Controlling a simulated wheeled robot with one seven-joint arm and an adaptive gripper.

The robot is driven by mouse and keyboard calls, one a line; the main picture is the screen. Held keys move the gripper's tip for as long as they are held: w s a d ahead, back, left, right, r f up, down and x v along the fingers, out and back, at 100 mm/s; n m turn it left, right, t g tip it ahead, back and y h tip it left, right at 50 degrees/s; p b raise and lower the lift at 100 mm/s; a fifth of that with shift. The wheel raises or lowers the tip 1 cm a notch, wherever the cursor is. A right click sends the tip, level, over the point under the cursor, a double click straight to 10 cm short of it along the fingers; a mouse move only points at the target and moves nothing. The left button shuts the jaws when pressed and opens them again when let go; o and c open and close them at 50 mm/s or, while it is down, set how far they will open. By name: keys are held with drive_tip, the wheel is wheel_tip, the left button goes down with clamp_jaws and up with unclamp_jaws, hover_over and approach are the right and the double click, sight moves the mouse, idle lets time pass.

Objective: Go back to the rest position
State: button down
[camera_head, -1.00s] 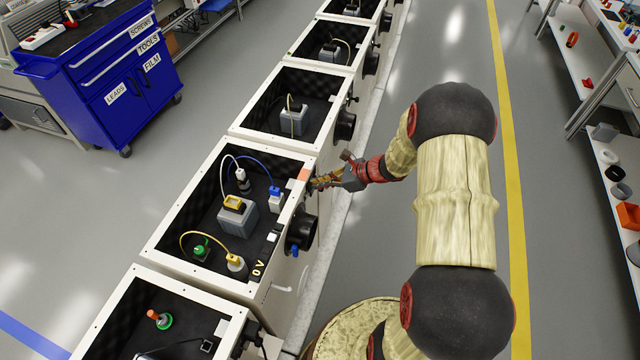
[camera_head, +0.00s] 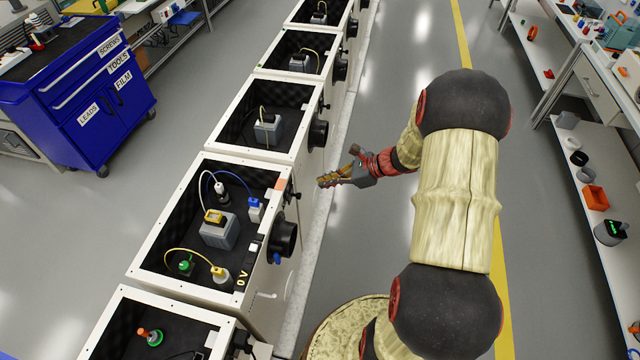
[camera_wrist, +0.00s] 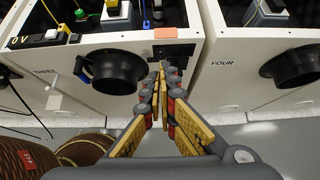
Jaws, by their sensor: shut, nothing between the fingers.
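My gripper (camera_head: 328,181) is in the head view, to the right of the row of open white cabinets, over the pale strip at their foot. It points left at the near cabinet (camera_head: 165,215) and looks apart from it. The wrist view shows my gripper (camera_wrist: 162,80) with its yellow-padded fingers close together at the tips and nothing between them. Ahead of it are the cabinet's front wall with a black round port (camera_wrist: 115,70) and the neighbouring cabinet marked FOUR (camera_wrist: 235,85).
The near cabinet holds a grey box with a yellow top (camera_head: 218,230), and blue, green and yellow plugs on cables. A blue tool cart (camera_head: 95,120) stands at the left. Shelves (camera_head: 590,215) stand at the right. The grey aisle floor (camera_head: 395,50) is clear.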

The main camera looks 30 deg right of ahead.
idle(0.7)
drive_tip(key=s+a+r+n+g+h, duration=0.1)
drive_tip(key=s+a+r+n+g, duration=0.15)
drive_tip(key=s+n, duration=0.35)
drive_tip(key=s+a+r+n+g, duration=0.2)
drive_tip(key=s+a+n+g, duration=0.1)
drive_tip(key=s+n, duration=0.35)
drive_tip(key=s+a+r+n+t+h, duration=0.1)
drive_tip(key=s+a+r+n+h, duration=0.1)
drive_tip(key=r, duration=0.5)
drive_tip(key=s+a+r+n+t+h, duration=0.1)
drive_tip(key=s+a+r+n+h, duration=0.1)
drive_tip(key=s+a+r+n, duration=0.2)
drive_tip(key=s+a+r+n+t+h, duration=0.2)
drive_tip(key=a+r+n, duration=0.3)
drive_tip(key=r+n, duration=0.3)
wheel_tip(320, 180, up, 4)
drive_tip(key=shift+s+a+f, duration=0.1)
drive_tip(key=shift+s+a, duration=0.05)
drive_tip(key=shift+s, duration=0.25)
drive_tip(key=shift+n, duration=0.25)
